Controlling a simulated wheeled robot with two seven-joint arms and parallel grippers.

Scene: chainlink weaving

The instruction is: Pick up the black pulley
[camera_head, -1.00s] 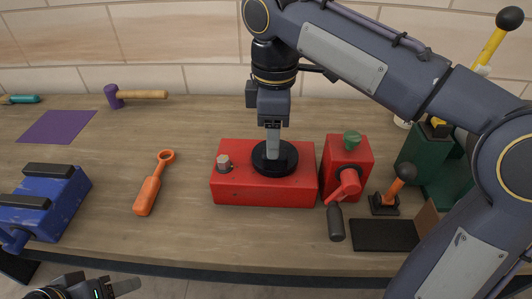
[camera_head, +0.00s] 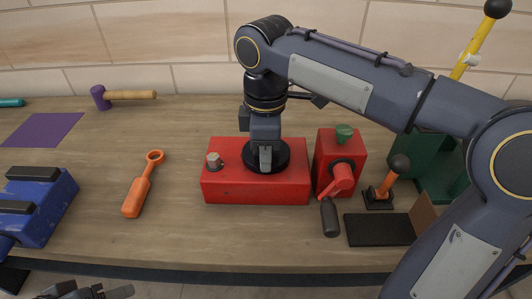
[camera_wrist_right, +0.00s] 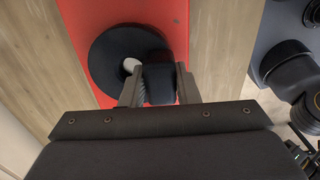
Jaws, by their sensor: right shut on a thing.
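The black pulley (camera_head: 284,156) is a round disc on top of the red box (camera_head: 230,188), right of its hex post. My right gripper (camera_head: 265,160) points down over it and hides its middle. In the right wrist view the pulley (camera_wrist_right: 105,62) shows as a dark disc with a raised dark hub, and my right gripper (camera_wrist_right: 159,82) has a finger on each side of that hub, shut on it. I cannot see any gap between pulley and box. My left gripper (camera_head: 112,292) is partly cut off at the bottom edge, and its opening is unclear.
A red vise-like block (camera_head: 325,170) with a dark-handled crank (camera_head: 330,216) stands close right of the box. An orange tool (camera_head: 140,191) lies left, beyond it a blue vise (camera_head: 45,215). A purple mallet (camera_head: 125,96) lies behind. The bench between the orange tool and box is clear.

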